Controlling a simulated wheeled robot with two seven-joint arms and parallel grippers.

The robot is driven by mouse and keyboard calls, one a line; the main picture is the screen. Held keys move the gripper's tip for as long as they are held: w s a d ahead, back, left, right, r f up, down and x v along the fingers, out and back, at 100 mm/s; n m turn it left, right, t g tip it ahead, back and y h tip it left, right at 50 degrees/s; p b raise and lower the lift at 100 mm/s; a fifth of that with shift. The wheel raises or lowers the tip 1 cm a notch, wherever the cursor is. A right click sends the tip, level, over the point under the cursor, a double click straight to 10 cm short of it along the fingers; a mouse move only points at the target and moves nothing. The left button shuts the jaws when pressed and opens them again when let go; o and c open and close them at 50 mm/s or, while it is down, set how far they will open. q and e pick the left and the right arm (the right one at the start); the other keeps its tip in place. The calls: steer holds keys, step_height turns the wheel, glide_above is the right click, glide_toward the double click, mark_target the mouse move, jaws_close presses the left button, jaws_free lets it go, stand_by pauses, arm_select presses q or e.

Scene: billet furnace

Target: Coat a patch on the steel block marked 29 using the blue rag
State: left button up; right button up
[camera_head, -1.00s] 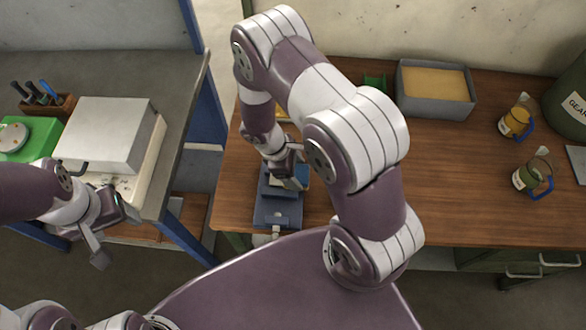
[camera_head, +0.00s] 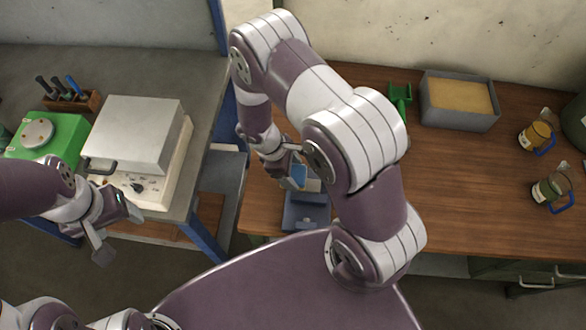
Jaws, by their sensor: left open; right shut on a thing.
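My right gripper (camera_head: 291,181) is shut on a small blue thing, which looks like the blue rag (camera_head: 300,174). It is above the front left part of the wooden bench, just behind and left of a blue-grey vise (camera_head: 303,218). My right arm hides part of that area. My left gripper (camera_head: 112,232) is open and empty, in front of the furnace on the left bench. I cannot make out a steel block marked 29 in this view.
A white box furnace (camera_head: 137,133) with a front handle stands on the grey bench (camera_head: 190,65), beside a green device (camera_head: 60,145) and a tool rack (camera_head: 75,102). On the wooden bench (camera_head: 440,180) are a sand-filled tray (camera_head: 425,105), a green scoop (camera_head: 399,95) and two jugs (camera_head: 535,137).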

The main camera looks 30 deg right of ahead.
mark_target(303, 175)
steer(key=r, duration=0.1)
steer(key=r+p, duration=0.1)
steer(key=d+r+p, duration=0.1)
steer(key=shift+s, duration=0.35)
steer(key=shift+p+v, duration=0.9)
steer(key=shift+v, duration=0.2)
steer(key=shift+r, duration=0.25)
steer(key=shift+s+d, duration=0.15)
steer(key=shift+d, duration=0.05)
arm_select(q)
steer(key=r, duration=0.3)
steer(key=s+d+r, duration=0.1)
steer(key=r, duration=0.1)
steer(key=shift+a, duration=0.15)
arm_select(e)
steer(key=shift+a, duration=0.15)
